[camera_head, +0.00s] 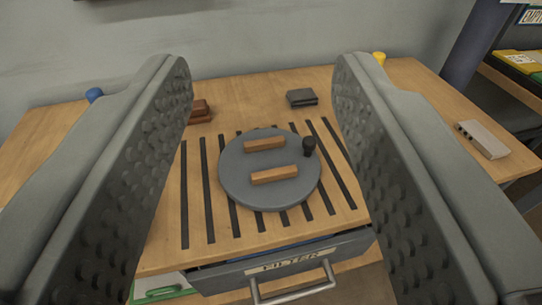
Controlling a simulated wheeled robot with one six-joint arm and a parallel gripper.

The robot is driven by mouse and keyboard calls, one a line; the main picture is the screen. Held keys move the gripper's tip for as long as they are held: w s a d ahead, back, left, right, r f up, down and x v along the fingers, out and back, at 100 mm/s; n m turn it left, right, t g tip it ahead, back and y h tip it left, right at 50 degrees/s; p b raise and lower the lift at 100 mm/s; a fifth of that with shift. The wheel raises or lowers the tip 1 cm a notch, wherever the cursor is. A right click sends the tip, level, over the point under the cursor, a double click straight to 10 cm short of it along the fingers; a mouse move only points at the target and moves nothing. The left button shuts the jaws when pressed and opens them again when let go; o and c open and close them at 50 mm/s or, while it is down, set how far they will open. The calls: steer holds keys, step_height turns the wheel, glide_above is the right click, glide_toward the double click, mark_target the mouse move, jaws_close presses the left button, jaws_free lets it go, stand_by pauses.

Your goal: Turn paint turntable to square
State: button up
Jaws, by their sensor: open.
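The paint turntable (235,180) is a round grey disc lying on a slatted part of the wooden table. Two light wooden blocks (274,175) lie across it, roughly parallel and slightly tilted in the picture. A black knob (309,146) stands up at the disc's right rear edge. My gripper (262,75) is wide open and empty. Its two grey dimpled fingers frame the turntable left and right, apart from it and nearer the camera. No square mark can be made out on the disc.
The wooden table (400,110) carries brown blocks (200,111) at the back left, a dark grey block (301,97) at the back and a grey block (484,140) at the right. Below the front edge is a drawer (225,278) labelled FILTER with a metal handle (292,291). A wall stands behind.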

steer(key=w+d+f+n+g, duration=0.1)
steer(key=w+f+g, duration=0.1)
steer(key=w+g, duration=0.35)
steer(key=w+d+f+g, duration=0.1)
steer(key=w+d+g, duration=0.1)
steer(key=w, duration=0.6)
steer(key=n+g, duration=0.2)
steer(key=g, duration=0.8)
glide_toward(310, 139)
step_height(310, 139, down, 10)
steer(key=shift+s+f, duration=0.1)
steer(key=shift+f, duration=0.15)
steer(key=shift+c, duration=0.2)
jaws_close()
